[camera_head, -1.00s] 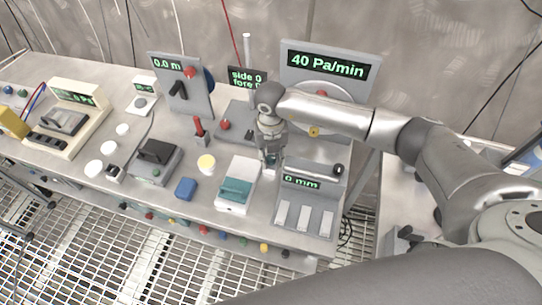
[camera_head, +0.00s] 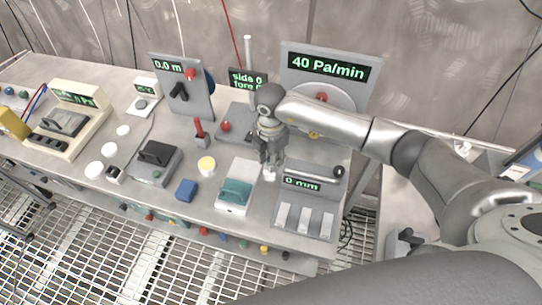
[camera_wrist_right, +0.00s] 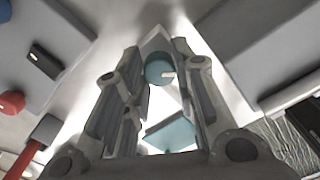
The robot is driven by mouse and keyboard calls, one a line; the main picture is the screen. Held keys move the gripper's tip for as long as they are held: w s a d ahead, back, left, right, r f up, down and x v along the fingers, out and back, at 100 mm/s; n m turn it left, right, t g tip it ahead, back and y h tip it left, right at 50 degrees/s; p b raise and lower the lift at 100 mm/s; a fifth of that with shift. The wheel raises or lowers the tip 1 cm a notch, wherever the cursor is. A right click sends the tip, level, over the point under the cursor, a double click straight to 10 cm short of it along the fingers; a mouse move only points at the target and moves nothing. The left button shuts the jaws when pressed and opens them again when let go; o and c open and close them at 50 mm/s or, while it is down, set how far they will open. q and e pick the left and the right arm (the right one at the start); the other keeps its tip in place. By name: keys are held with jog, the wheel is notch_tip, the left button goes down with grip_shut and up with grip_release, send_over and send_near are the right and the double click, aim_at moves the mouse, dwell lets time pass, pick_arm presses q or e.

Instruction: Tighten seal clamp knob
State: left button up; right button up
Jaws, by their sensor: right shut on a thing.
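A teal round knob (camera_wrist_right: 160,70) with a white mark shows between the fingertips in the right wrist view. My right gripper (camera_wrist_right: 172,72) is shut on it, one finger on each side. In the head view my right gripper (camera_head: 270,166) points down at a small pale block beside the teal-topped white box, and its fingers hide the knob there. A grey panel (camera_head: 288,52) behind reads "40 Pa/min". My left gripper is not in view.
The white box with a teal part (camera_head: 235,192) stands close at the left of the gripper. A grey unit reading "0 mm" (camera_head: 312,205) with a black-knobbed lever stands close at the right. A red lever (camera_head: 199,128) stands further left.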

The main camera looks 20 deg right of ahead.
jog(key=m+p, duration=0.1)
jog(key=m, duration=0.3)
jog(key=shift+r+m, duration=0.1)
jog(key=shift+m, duration=0.3)
jog(key=shift+w+m+p, duration=0.1)
jog(key=shift+m+p, duration=0.7)
jog(key=shift+m, duration=1.7)
jog(key=o, duration=1)
jog(key=shift+o, duration=0.2)
notch_tip(320, 180, up, 12)
